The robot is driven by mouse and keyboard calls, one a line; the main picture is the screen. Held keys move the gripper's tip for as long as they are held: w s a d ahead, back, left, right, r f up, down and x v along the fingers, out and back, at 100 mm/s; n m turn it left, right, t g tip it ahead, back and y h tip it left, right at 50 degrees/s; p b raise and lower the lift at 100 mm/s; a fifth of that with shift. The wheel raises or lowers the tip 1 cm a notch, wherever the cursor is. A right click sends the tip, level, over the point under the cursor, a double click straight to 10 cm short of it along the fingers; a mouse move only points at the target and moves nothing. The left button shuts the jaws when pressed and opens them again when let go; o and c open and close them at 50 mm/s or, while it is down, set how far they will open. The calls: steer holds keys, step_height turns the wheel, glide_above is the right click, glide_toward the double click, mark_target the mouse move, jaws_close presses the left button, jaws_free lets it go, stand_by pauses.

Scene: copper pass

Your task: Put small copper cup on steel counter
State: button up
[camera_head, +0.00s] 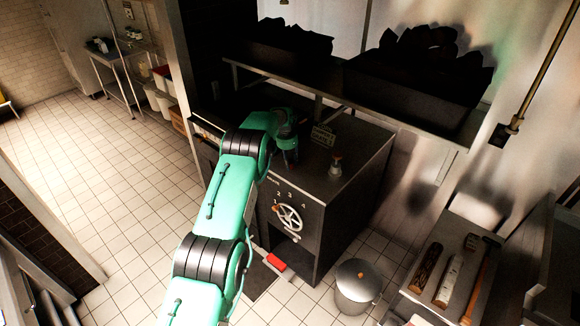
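A dark metal cabinet with a steel-looking top (358,157) stands in the middle of the view; I cannot tell whether it is the steel counter of the task. A small object (336,167) with a reddish upper part stands on that top; it is too small to tell whether it is the copper cup. My green arm reaches up from the bottom to the cabinet's left side. My gripper (291,157) points down at the top's left part, left of the small object. Its fingers are dark and small, so their opening and any held thing cannot be made out.
A shelf with dark, filled bins (415,80) hangs above the cabinet's back. A small sign (323,135) stands on the top. The cabinet's front has a handwheel (288,217). A lidded pot (357,283) stands on the floor at right, near a bench with logs (427,268). Left floor is clear.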

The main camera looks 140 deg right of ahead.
steer(key=shift+c, duration=0.6)
steer(key=shift+r, duration=0.1)
steer(key=shift+r, duration=1.75)
steer(key=w+a+r+b, duration=0.1)
steer(key=w+a, duration=0.7)
steer(key=w, duration=0.5)
steer(key=shift+w+r, duration=0.2)
steer(key=shift+w, duration=0.2)
steer(key=shift+a, duration=0.1)
